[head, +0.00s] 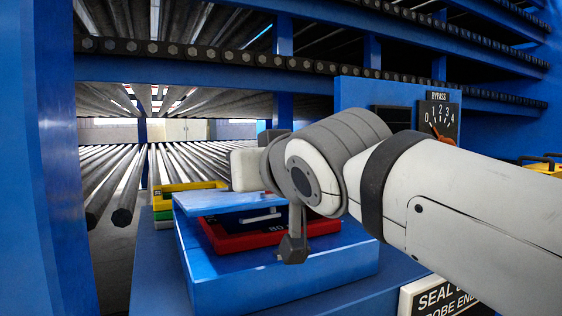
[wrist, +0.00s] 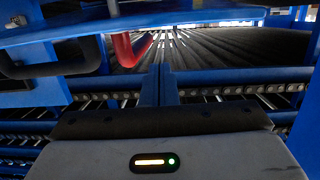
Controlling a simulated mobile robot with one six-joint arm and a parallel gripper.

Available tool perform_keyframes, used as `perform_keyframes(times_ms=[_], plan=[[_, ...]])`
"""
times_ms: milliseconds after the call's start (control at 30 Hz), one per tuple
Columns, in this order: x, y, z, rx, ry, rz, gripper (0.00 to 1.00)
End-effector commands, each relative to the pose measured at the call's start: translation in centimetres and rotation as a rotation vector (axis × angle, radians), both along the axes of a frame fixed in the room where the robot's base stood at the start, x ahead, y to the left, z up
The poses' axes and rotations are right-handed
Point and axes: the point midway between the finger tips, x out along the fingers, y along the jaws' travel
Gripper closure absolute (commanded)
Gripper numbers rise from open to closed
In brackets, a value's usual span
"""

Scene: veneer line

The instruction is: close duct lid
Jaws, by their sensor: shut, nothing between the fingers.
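The blue duct box (head: 285,285) sits on a blue ledge in the lower middle of the head view. Its lid appears to be the lighter blue panel (head: 215,203), raised above the box's left part, with a red block (head: 240,240) showing beneath it. A blue panel (wrist: 130,28) also spans the top of the wrist view, with a dark handle (wrist: 60,68) and a red bar (wrist: 126,50) below it. My gripper (head: 293,250) is shut and empty, pointing down in front of the red block. Whether it touches anything is hard to tell, and my arm hides the box's far right.
Yellow and green blocks (head: 190,187) lie behind the box. Roller racks (head: 110,180) fill the back left, with a blue post (head: 60,150) at the left edge. A bypass dial panel (head: 438,113) stands behind my arm, and a seal sign (head: 440,298) is at lower right.

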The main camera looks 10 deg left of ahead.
Motion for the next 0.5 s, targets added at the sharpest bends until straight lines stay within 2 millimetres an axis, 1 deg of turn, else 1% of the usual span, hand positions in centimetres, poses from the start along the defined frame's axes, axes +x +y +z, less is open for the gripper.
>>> perform_keyframes(times_ms=[33, 100, 233, 500], plan=[[-0.4, 0.9, -0.1, -0.002, 0.002, 0.018, 1.00], [-0.8, 1.4, -0.1, -0.002, 0.001, 0.030, 1.00], [-1.0, 1.8, -0.1, -0.001, 0.001, 0.038, 1.00], [-1.1, 1.9, 0.0, -0.002, 0.001, 0.040, 1.00]])
